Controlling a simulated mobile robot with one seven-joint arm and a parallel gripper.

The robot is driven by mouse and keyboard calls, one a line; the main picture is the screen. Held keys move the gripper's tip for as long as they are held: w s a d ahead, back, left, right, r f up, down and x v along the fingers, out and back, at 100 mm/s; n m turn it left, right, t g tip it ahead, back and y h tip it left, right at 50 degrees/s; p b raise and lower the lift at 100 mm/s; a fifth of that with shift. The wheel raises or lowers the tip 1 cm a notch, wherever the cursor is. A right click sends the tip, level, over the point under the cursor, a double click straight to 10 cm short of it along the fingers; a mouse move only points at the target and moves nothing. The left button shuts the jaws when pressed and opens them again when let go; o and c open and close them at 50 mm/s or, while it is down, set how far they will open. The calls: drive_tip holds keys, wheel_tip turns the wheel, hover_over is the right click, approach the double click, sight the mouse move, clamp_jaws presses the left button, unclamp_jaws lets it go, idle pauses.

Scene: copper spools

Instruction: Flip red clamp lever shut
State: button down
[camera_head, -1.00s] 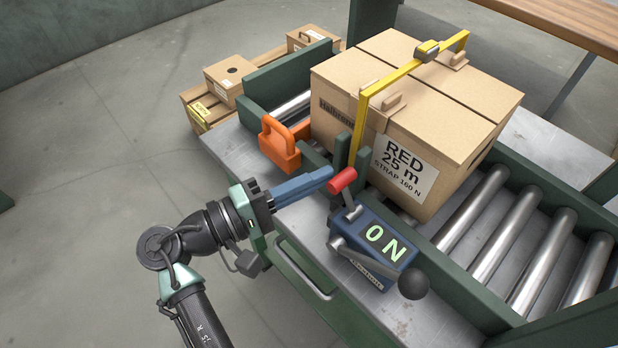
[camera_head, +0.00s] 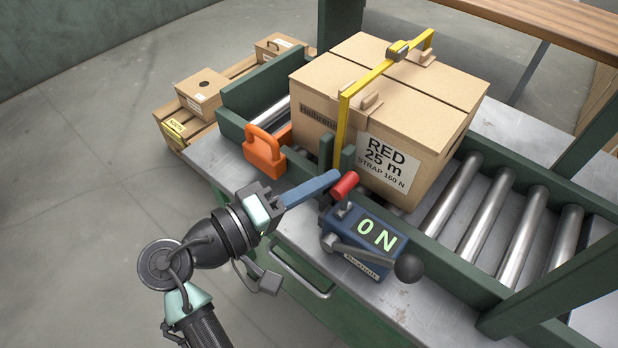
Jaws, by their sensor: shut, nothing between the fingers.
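The red clamp lever (camera_head: 345,185) is a short red cylinder on a small dark arm at the top of a blue unit (camera_head: 347,262) with a lit "ON" display. It lies close to the green rail, beside the yellow strap's (camera_head: 343,125) lower end. My gripper (camera_head: 335,177) is shut and empty, its blue fingers pointing right. The fingertips are right at the red lever's upper left end; I cannot tell whether they touch it. A grey lever with a black ball knob (camera_head: 408,268) sticks out of the unit's lower right.
A strapped cardboard box (camera_head: 400,100) labelled RED 25 m stands on the roller conveyor (camera_head: 490,230). An orange tool (camera_head: 265,150) sits left of my fingers. Smaller boxes (camera_head: 205,92) are on a pallet at the back left. The floor at left is clear.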

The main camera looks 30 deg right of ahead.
sight(338, 194)
drive_tip(key=shift+s+d+r+m+t+y+b, duration=0.1)
drive_tip(key=shift+s+d+m+y+b, duration=0.1)
drive_tip(key=shift+s+m, duration=0.4)
drive_tip(key=shift+s+d+r+m+t+y+b, duration=0.15)
drive_tip(key=shift+s+m, duration=0.2)
drive_tip(key=shift+m, duration=0.4)
drive_tip(key=shift+s+d+m+t+y+b, duration=0.1)
drive_tip(key=shift+s+d+m+y+b, duration=0.1)
drive_tip(key=shift+s+m, duration=0.4)
drive_tip(key=shift+w, duration=0.1)
